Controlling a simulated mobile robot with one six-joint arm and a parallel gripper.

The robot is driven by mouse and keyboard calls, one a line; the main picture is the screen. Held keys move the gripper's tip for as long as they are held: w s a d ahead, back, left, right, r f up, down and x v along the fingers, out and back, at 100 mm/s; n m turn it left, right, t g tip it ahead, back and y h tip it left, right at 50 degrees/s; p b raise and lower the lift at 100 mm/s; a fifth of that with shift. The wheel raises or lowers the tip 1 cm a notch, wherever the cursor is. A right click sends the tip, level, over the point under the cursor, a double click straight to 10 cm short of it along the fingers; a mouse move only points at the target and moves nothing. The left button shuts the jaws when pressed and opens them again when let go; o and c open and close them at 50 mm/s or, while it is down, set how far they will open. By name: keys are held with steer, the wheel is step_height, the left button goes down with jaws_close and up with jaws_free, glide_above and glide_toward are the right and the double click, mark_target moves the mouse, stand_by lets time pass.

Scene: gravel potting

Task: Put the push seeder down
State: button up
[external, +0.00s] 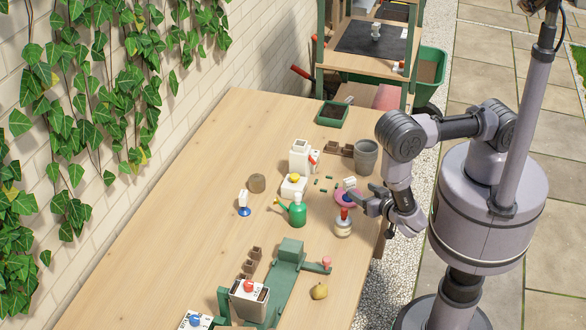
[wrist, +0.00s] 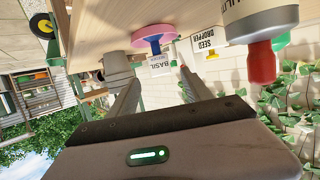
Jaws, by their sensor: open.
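No part is labelled as the push seeder, so I cannot be sure which thing it is. The closest match is a pink disc (external: 344,198) with a blue stem and a white head on the table; in the wrist view the pink disc (wrist: 154,34) shows with a "BASIL" label beyond my fingertips. My gripper (external: 360,202) is open beside it, just above the table's right edge. In the wrist view my gripper (wrist: 160,84) has nothing between its fingers. A pale jar with a red knob (external: 343,225) stands close by; its red knob (wrist: 262,62) shows at right in the wrist view.
The wooden table (external: 190,190) is clear at left. A blue-based piece (external: 244,208) stands apart.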

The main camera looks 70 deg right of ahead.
steer(key=w+a+r+m+g+y, duration=0.2)
steer(key=w+a+r+m+y, duration=0.15)
steer(key=w+a+r, duration=0.2)
steer(key=a+r+n+y, duration=0.2)
steer(key=a+r+y, duration=0.15)
steer(key=r, duration=0.65)
steer(key=a+r+n+y, duration=0.2)
steer(key=r+y, duration=0.3)
steer(key=r, duration=0.5)
steer(key=s+d+r+n+g, duration=0.1)
steer(key=s+d+r, duration=0.3)
steer(key=s, duration=0.5)
steer(key=s+d+r+n+g, duration=0.1)
steer(key=s+d+r+n, duration=0.2)
steer(key=s, duration=0.6)
step_height(320, 180, up, 3)
steer(key=shift+s+d+f+g, duration=0.2)
steer(key=shift+s+d+g, duration=0.1)
steer(key=shift+d, duration=0.2)
